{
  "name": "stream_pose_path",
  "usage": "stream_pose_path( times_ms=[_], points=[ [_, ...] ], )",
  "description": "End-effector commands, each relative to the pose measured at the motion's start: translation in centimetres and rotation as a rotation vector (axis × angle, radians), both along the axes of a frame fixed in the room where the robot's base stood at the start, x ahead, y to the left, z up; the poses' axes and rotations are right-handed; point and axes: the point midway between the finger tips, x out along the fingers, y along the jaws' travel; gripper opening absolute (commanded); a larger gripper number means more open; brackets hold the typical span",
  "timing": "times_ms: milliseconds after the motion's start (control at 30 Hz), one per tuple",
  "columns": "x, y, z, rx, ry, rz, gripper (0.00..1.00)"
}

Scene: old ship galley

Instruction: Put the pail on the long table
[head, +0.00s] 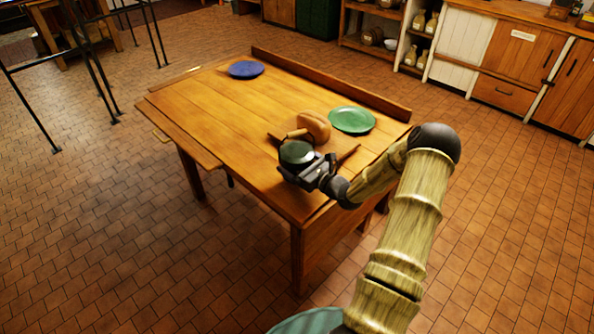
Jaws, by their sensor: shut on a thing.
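My gripper (315,172) is over the near right part of the wooden table (215,115). It is shut on a small dark, round thing with a greenish top (297,152), which I take for the pail. The jaws and arm hide part of it, and I cannot tell whether it touches the tabletop. The table is long, with plank boards and a raised ledge along its far right side.
A brown loaf (314,124) lies on a board just behind the held thing. A green plate (352,120) is to its right, and a blue plate (246,69) is at the far end. The table's left middle is clear. Black metal frames (95,75) stand at the upper left.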

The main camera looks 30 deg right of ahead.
Motion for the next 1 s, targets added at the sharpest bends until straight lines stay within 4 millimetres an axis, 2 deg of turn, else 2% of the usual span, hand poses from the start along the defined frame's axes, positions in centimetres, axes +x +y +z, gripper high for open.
stream_pose_path(
  times_ms=[300,733,767,1000],
  points=[
    [0.0,0.0,-3.3,0.001,-0.004,0.0,0.5],
    [0.0,-0.1,-3.9,0.0,-0.003,-0.001,0.5],
    [-0.1,-0.1,-4.0,0.0,0.0,-0.002,0.98],
    [0.0,-0.1,-3.9,0.0,0.0,-0.001,1.0]
  ],
)
